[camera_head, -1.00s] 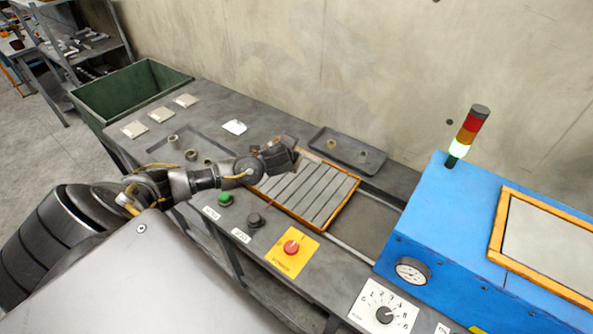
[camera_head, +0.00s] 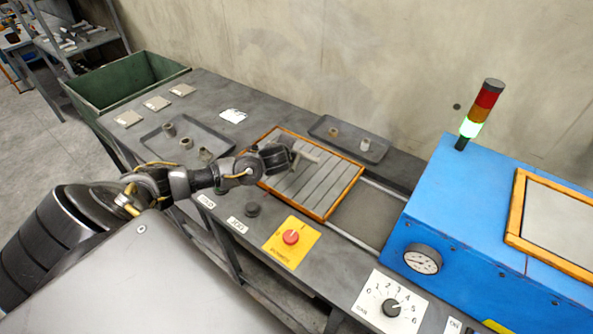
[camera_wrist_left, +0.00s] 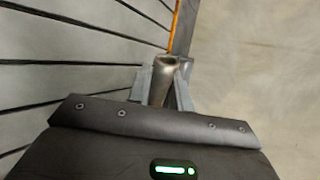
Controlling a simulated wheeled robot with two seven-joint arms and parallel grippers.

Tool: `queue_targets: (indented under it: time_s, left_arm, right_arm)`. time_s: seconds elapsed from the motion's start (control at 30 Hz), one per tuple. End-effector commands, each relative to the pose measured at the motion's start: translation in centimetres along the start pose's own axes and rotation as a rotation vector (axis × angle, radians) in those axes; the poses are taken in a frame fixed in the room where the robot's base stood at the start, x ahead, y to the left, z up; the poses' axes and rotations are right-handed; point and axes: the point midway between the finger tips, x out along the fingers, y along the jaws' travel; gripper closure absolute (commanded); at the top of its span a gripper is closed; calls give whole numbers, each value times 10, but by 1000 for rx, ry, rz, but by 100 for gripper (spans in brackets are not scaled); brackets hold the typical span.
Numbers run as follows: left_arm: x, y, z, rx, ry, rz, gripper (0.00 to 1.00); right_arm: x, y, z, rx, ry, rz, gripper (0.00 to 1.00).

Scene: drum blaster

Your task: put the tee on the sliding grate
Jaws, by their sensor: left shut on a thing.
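My left gripper (camera_head: 296,158) is over the far left part of the sliding grate (camera_head: 318,192), a slatted grey plate in an orange frame. It is shut on the tee, a grey metal pipe piece (camera_head: 306,155). In the left wrist view the tee (camera_wrist_left: 168,66) sits between the two fingers (camera_wrist_left: 165,88), its open end showing. The grate's slats (camera_wrist_left: 60,70) show to the left there. The tee appears held above the grate; whether it touches cannot be told. My right gripper is not in view.
A grey tray (camera_head: 160,142) with several fittings lies left of the grate. The blue machine (camera_head: 440,220) with a signal light (camera_head: 480,115) stands right. A red button (camera_head: 291,237) is in front.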

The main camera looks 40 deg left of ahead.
Motion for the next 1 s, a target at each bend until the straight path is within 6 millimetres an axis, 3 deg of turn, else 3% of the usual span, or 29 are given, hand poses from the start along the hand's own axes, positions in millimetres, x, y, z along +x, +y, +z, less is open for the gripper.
queue_targets:
  time_s: [0.03,0.17,0.53,0.57,0.63,1.0]
  left_arm:
    - [7,10,-3,-1,0,-1,100]
    - [13,18,-6,-1,0,-1,100]
    - [14,21,-6,-2,0,-1,100]
    - [14,21,-6,-1,0,0,76]
    - [14,21,-6,-1,0,0,66]
    - [15,17,0,0,-3,1,65]
  right_arm:
    - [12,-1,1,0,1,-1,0]
    - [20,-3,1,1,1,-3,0]
    - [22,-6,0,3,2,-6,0]
    - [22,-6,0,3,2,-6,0]
    - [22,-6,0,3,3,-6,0]
    - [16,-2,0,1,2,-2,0]
